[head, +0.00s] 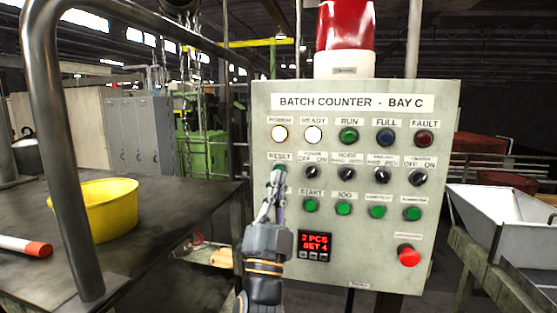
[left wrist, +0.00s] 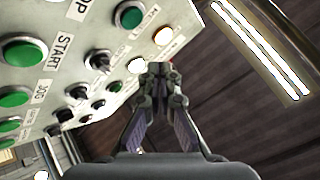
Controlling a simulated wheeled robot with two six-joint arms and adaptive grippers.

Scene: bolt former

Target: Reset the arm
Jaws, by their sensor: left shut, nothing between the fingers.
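The grey control panel (head: 350,190), titled "BATCH COUNTER - BAY C", faces me in the head view. My left gripper (head: 277,173) is shut and empty, its fingertips in front of the green button (head: 280,168) under the RESET label. The tips partly cover that button, and I cannot tell whether they touch it. In the left wrist view the closed fingers (left wrist: 158,68) point along the panel face (left wrist: 75,90), past green buttons and dark knobs. My right gripper is in neither view.
The POWER lamp (head: 279,133) and READY lamp (head: 313,134) glow white. The display (head: 314,246) reads "3 PCS SET 4". A red button (head: 408,256) sits low right. A yellow bowl (head: 103,208) stands on the left table behind a metal rail (head: 62,150).

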